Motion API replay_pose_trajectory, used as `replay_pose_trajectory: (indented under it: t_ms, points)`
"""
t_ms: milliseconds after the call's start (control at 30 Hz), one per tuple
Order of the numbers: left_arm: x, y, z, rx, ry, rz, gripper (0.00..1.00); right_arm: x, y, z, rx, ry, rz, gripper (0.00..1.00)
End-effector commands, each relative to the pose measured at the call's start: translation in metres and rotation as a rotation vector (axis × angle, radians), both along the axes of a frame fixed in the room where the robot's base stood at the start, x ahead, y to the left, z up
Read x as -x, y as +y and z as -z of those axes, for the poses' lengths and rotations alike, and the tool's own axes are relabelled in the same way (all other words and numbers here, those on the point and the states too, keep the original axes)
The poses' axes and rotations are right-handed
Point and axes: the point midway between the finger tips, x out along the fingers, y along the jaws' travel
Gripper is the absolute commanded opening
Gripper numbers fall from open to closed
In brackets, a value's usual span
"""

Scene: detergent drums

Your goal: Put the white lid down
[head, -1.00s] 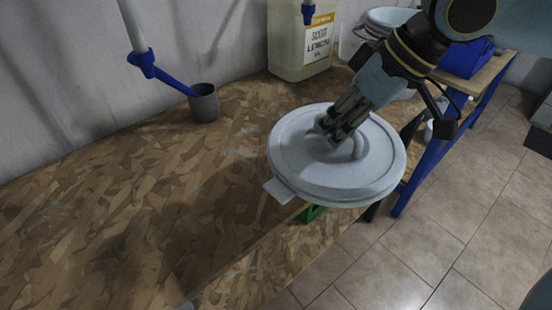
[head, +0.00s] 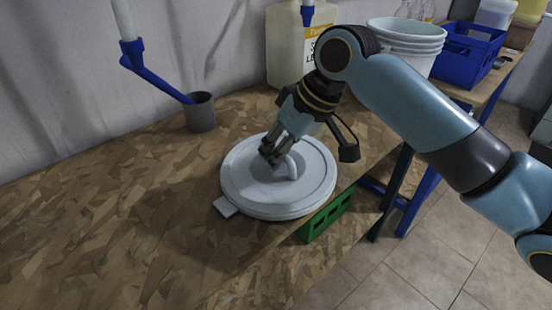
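The white lid (head: 245,190) is a round disc with a raised handle and a small tab at its lower left. It lies about level at the front edge of the wooden worktop (head: 100,210). It is low over the wood; I cannot tell for sure whether it touches. My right gripper (head: 277,155) comes down from the upper right, with its fingers closed at the lid's handle (head: 290,168), partly hiding it. My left gripper is not in view.
A grey cup (head: 200,113) and a blue pipe (head: 155,75) stand behind left. A large lemon canister (head: 285,50) is at the back. White buckets (head: 405,45) and a blue crate (head: 465,55) are back right. A green piece (head: 328,216) shows at the front edge. The left worktop is clear.

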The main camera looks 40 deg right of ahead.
Motion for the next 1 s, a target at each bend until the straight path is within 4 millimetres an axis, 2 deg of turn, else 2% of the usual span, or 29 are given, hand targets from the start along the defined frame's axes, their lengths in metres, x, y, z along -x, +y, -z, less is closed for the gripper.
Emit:
replay_pose_trajectory:
  t_ms: [67, 333, 500, 567, 833, 1000]
  points:
    - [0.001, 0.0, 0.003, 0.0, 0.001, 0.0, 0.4, 0.0, 0.0, 0.009, -0.001, -0.001, 0.001, 0.0]
    - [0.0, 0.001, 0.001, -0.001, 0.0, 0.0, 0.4, 0.0, 0.0, 0.009, -0.001, -0.001, 0.001, 0.0]
    - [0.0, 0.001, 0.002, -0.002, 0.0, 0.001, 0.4, 0.0, 0.0, 0.009, -0.001, -0.001, 0.001, 0.24]
    - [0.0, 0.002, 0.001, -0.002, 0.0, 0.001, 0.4, 0.0, 0.0, 0.009, -0.001, -0.001, 0.001, 0.29]
    - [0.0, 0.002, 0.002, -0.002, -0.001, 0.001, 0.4, 0.0, 0.0, 0.007, 0.001, -0.002, 0.001, 0.29]
    - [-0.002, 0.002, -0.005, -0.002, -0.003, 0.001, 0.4, 0.007, -0.006, -0.013, 0.004, -0.005, 0.0, 0.29]
